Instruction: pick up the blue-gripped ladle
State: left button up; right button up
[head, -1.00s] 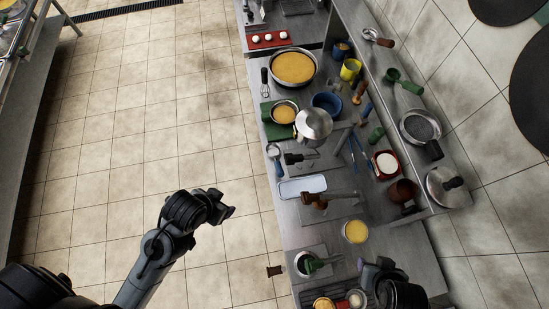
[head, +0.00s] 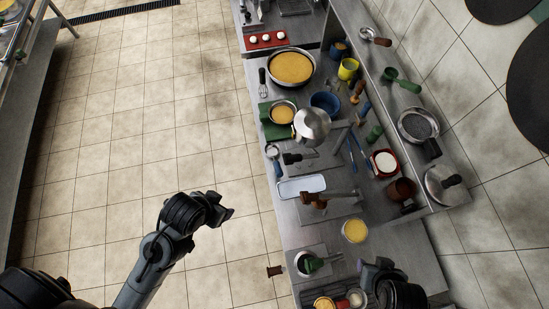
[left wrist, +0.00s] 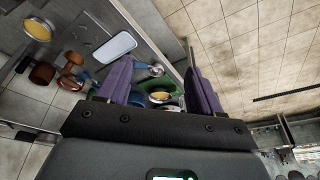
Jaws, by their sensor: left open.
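The blue-gripped ladle (head: 277,167) lies near the left edge of the steel counter, with its metal bowl toward the back and its blue grip toward the front. In the left wrist view the ladle (left wrist: 156,71) shows small, beyond and between the fingers. My left gripper (head: 223,207) is left of the counter over the floor, apart from the ladle. Its purple fingers are spread and empty in the left wrist view (left wrist: 160,88).
A white tray (head: 302,187) lies just in front of the ladle. A green board (head: 270,131) with a pan is behind it. A silver pot (head: 312,125) and blue-handled utensils (head: 366,155) stand to the right. The tiled floor (head: 180,150) left of the counter is clear.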

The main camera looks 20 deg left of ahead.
pick_arm(q)
jog(key=shift+c, duration=0.6)
